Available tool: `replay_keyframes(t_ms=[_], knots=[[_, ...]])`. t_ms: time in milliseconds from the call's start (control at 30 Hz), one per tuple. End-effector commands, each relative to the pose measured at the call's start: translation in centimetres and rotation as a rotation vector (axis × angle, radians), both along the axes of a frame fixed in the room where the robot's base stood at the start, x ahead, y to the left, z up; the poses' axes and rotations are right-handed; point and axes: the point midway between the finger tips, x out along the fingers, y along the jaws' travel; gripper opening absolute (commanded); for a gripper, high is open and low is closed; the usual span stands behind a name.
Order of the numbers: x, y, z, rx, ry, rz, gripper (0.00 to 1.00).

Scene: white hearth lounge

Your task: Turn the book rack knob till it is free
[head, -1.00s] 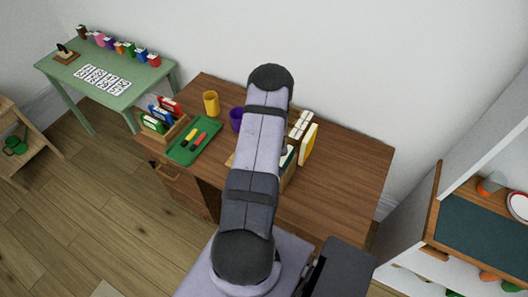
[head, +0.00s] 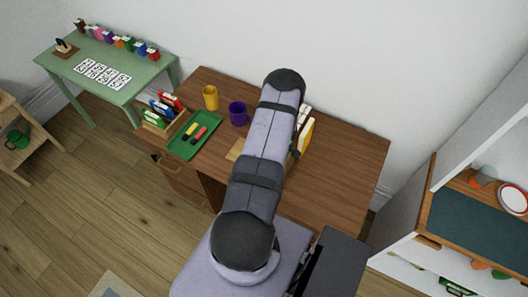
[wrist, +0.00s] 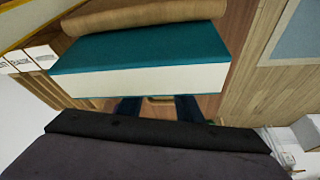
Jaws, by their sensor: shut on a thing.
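The book rack is mostly hidden behind my arm in the head view. A yellow book (head: 307,136) and white-topped books (head: 303,114) show just right of the arm. In the wrist view a teal book (wrist: 140,50) with a pale page edge lies across the picture, close in front of the camera. My gripper (wrist: 158,108) shows as two dark fingers under that book, at the edge of the black housing. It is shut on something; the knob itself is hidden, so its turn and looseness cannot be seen.
On the wooden desk (head: 340,175) stand a purple mug (head: 238,114), a yellow mug (head: 210,97), a green tray (head: 181,148) with markers and a small file holder (head: 160,122). The desk's right part is clear. A white shelf unit (head: 420,225) stands at the right.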

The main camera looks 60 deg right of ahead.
Motion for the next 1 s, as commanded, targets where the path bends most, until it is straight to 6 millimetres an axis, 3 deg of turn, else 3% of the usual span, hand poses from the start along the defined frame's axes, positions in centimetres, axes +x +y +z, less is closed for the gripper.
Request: replay_keyframes(t_ms=[567, 600, 633, 1000], knots=[[-0.04, -0.23, 0.17, -0.005, 0.001, 0.026, 0.10], [-0.04, -0.23, 0.17, -0.005, 0.001, 0.026, 0.42], [-0.03, -0.22, 0.17, -0.005, 0.001, 0.026, 0.49], [-0.12, -0.06, 0.13, -0.001, 0.002, 0.024, 0.51]])
